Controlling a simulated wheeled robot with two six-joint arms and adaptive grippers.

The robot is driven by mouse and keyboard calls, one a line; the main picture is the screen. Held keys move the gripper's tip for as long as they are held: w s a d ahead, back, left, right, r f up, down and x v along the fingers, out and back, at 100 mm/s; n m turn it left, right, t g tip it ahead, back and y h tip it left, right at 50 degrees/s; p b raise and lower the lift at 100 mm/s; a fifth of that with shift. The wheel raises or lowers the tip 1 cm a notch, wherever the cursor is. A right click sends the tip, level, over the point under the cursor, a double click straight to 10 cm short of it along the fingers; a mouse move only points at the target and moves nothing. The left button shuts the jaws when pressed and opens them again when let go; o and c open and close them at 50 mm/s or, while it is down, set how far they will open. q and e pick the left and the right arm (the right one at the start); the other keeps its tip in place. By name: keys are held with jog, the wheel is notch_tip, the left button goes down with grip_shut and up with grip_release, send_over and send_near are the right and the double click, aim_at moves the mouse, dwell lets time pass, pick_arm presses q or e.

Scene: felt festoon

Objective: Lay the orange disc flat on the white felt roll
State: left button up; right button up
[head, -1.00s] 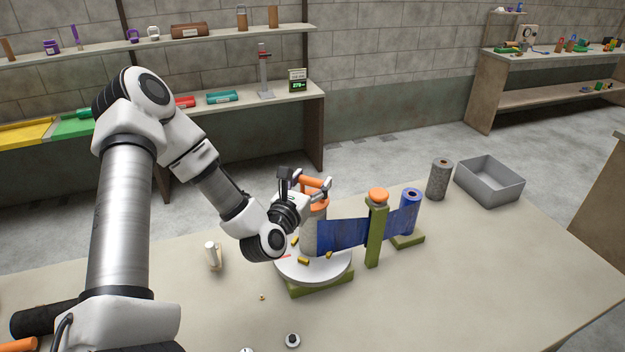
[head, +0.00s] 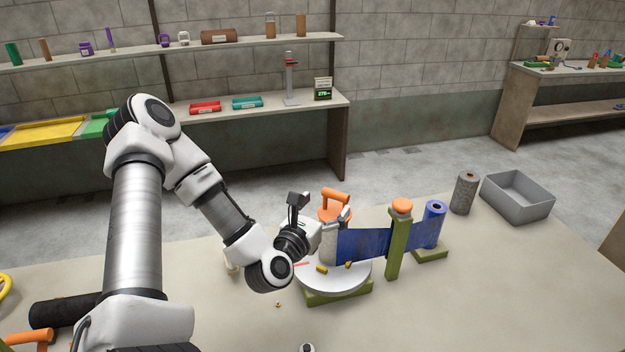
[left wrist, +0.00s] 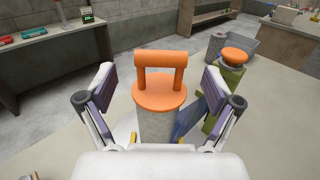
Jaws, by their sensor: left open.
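The orange disc (left wrist: 160,95) with its upright orange handle (head: 335,197) sits on top of the pale felt roll (left wrist: 158,126), which stands upright on a round white plate (head: 335,284). The disc looks level and covers the roll's top. In the head view my left gripper (head: 321,212) is beside the roll's top and partly hides the roll and disc. In the left wrist view its open fingers (left wrist: 159,82) stand wide on either side of the disc and handle, apart from them. My right gripper is not in view.
A blue felt strip (head: 364,244) runs from the roll past a green post (head: 397,250) with an orange cap (head: 402,205) to a blue roll (head: 434,212). A grey roll (head: 465,192) and grey bin (head: 518,208) stand right. The front right table is clear.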

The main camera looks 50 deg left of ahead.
pick_arm(q)
jog(key=p+v, duration=0.7)
jog(key=shift+s, duration=0.2)
jog(key=shift+r, duration=0.1)
